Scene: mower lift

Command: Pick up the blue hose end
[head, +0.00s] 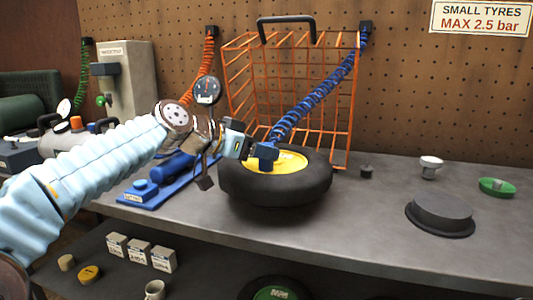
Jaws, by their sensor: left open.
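The blue coiled hose (318,97) runs from the pegboard at upper right down to the tyre. Its blue hose end (265,152) is a block-shaped fitting at the yellow hub (290,160) of the black tyre (275,190), which lies flat on the bench. My left gripper (249,149) reaches in from the left with its fingers open, right beside the blue hose end. Whether the fingers straddle or touch it, I cannot tell. My right gripper is not in view.
An orange wire cage (338,122) stands behind the tyre. A round gauge (207,90) shows above my left wrist. A blue tray (150,197) lies left of the tyre. A black round disc (440,212) and a white cup (430,166) stand at right, with clear bench between.

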